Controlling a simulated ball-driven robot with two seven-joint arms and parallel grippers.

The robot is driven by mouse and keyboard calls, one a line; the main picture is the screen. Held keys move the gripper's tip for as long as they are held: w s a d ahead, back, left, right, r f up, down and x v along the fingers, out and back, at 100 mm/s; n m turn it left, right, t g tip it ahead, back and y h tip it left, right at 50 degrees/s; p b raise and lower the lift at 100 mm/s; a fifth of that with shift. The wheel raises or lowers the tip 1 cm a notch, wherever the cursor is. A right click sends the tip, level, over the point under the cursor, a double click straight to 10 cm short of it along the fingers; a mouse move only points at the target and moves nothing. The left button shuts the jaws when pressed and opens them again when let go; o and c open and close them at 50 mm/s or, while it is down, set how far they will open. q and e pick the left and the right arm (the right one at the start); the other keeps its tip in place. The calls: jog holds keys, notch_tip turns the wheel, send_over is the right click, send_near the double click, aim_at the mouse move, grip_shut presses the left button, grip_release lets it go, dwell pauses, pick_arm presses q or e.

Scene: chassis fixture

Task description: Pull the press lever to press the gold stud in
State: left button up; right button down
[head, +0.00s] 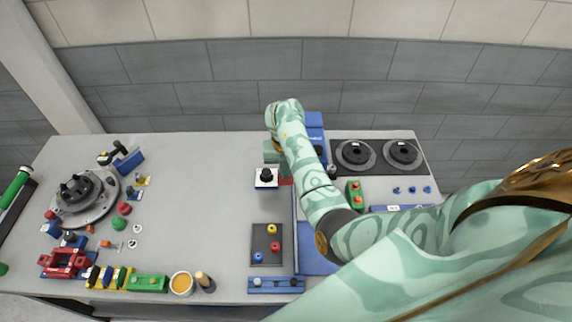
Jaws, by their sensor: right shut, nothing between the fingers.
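My right arm comes in from the right and reaches across the middle of the table, its hand pointing down. My right gripper (269,162) is at the far middle, shut and empty, just above a white plate (259,184) with a black knob-like part on it. A blue upright fixture (315,122), which may be the press, stands behind my arm and is partly hidden by it. A small red part (287,181) shows beside the white plate. I cannot make out the press lever or the gold stud. My left gripper is not in view.
A dark tray (259,239) with coloured knobs lies in front. A round grey fixture (82,195) and many small parts crowd the left. Two black round dials (356,154) and a green block (354,192) are at the right. The table's left-middle is clear.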

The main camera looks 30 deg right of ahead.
aim_at(286, 182)
jog(key=shift+f, duration=0.2)
dwell(0.3)
jog(key=shift+s+a+f+b, duration=0.2)
jog(key=shift+s+f+b, duration=0.1)
jog(key=shift+f+b, duration=0.2)
jog(key=shift+f, duration=0.1)
jog(key=shift+s+a+f+b, duration=0.1)
jog(key=shift+s+f+b, duration=0.05)
jog(key=shift+f+b, duration=0.4)
jog(key=shift+f, duration=0.2)
jog(key=shift+f+b, duration=0.5)
jog(key=shift+f, duration=0.15)
dwell(0.3)
